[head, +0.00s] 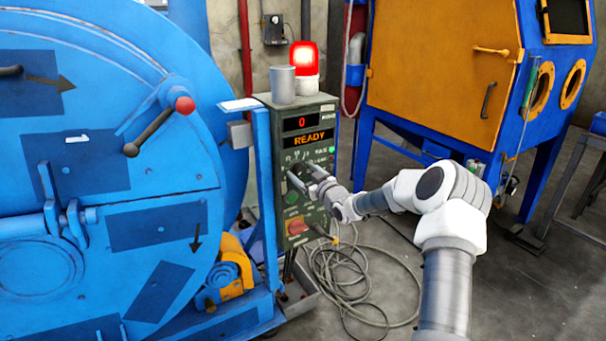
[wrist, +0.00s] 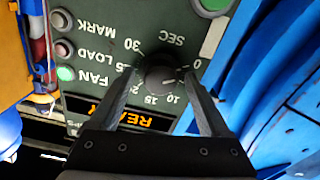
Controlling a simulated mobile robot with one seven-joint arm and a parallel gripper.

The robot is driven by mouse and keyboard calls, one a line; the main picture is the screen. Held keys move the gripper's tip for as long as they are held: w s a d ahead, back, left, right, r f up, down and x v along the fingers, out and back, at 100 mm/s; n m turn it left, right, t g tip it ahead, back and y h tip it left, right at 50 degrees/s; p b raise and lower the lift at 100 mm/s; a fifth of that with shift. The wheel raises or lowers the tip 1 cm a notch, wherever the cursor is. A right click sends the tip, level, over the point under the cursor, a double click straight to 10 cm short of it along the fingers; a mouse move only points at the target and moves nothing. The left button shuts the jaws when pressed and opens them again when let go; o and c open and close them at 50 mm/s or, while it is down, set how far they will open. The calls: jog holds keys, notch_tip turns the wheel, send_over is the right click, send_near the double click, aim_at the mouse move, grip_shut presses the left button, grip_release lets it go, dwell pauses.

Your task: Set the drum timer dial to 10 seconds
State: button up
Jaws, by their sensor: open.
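The timer dial (wrist: 161,70) is a dark round knob on the grey-green control panel (wrist: 210,48), upside down in the wrist view. Numbers including 0, 10, 15 and 30 ring it, with SEC beside them. I cannot clearly tell which number its mark points to. My gripper (wrist: 160,76) is open, one finger on each side of the dial. Whether either finger touches it is unclear. In the head view my gripper (head: 304,180) is at the front of the control box (head: 264,130) and hides the dial. The displays there read 0 (head: 301,122) and READY (head: 309,138).
The large blue drum machine (head: 110,110) stands close on the left. A lit red beacon (head: 304,60) is on top of the box. A red switch (head: 298,227) sits below my gripper. Cables (head: 350,270) lie on the floor. An orange-and-blue cabinet (head: 440,65) stands behind.

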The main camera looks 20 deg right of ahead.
grip_shut()
dwell(0.3)
jog(key=shift+m, duration=0.3)
jog(key=m+p, duration=0.1)
jog(key=m, duration=0.2)
jog(key=shift+m, duration=0.4)
jog(key=m+p, duration=0.1)
jog(key=m, duration=0.2)
jog(key=shift+m, duration=0.3)
jog(key=m, duration=0.3)
jog(key=shift+m, duration=0.3)
jog(key=shift+m+p, duration=0.4)
jog(key=shift+m, duration=1.6)
